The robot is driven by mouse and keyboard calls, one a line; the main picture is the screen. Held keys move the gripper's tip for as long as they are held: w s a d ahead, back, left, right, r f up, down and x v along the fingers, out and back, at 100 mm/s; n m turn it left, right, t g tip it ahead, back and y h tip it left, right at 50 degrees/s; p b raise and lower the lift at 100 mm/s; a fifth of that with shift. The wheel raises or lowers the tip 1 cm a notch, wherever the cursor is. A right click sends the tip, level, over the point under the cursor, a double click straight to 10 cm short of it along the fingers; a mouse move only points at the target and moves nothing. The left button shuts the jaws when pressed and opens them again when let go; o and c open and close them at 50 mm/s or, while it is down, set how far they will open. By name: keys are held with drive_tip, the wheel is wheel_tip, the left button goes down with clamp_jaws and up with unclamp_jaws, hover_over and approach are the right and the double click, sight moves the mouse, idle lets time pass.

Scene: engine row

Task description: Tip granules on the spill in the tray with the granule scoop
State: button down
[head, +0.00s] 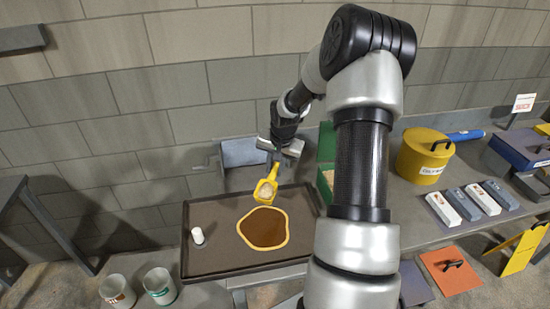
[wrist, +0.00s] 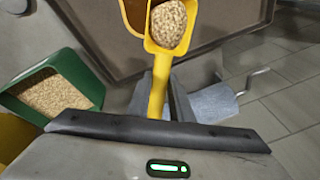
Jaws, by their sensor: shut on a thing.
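The yellow granule scoop (head: 267,190) is in my gripper (head: 279,152), with its bowl pointing toward the tray. In the wrist view the scoop (wrist: 158,90) is held by its handle between the fingers (wrist: 165,105), and its bowl is heaped with tan granules (wrist: 168,24). The dark tray (head: 205,262) lies below. The spill (head: 263,230), a brown patch with a yellow edge, is in the tray, just in front of the scoop in the head view. Part of the spill (wrist: 133,14) shows beside the bowl in the wrist view. No granules are visible on the spill.
A small white cylinder (head: 197,236) is in the tray's left part. The green granule bin (wrist: 50,92) is left in the wrist view. Two cups (head: 158,285) stand front left. A yellow drum (head: 422,157) and several blocks (head: 465,198) are on the bench at right.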

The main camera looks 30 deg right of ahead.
sight(270, 177)
drive_tip(key=shift+s+d, duration=0.1)
drive_tip(key=shift+d, duration=0.05)
drive_tip(key=shift+s+a+f+t+h, duration=0.1)
drive_tip(key=shift+a+t+h, duration=0.1)
drive_tip(key=shift+t+h, duration=0.1)
drive_tip(key=shift+s+a+r+t+h, duration=0.2)
drive_tip(key=shift+s+a+t+h, duration=0.15)
drive_tip(key=shift+a+t+h, duration=0.25)
drive_tip(key=shift+s+a+f+b, duration=0.15)
drive_tip(key=shift+f+b, duration=0.05)
drive_tip(key=shift+b, duration=0.45)
drive_tip(key=shift+s+a+r+t+h+b, duration=0.1)
drive_tip(key=shift+t+h+b, duration=0.25)
drive_tip(key=shift+b, duration=0.95)
drive_tip(key=shift+b, duration=0.95)
drive_tip(key=a+t+h+b, duration=0.1)
drive_tip(key=b, duration=0.9)
drive_tip(key=s+t+h+b, duration=0.1)
drive_tip(key=b, duration=0.9)
drive_tip(key=shift+s+a+r+n, duration=0.15)
drive_tip(key=shift+s+a+n, duration=0.15)
drive_tip(key=shift+a, duration=0.1)
drive_tip(key=shift+s+h+b, duration=0.15)
drive_tip(key=shift+h+b, duration=0.1)
drive_tip(key=shift+b, duration=0.8)
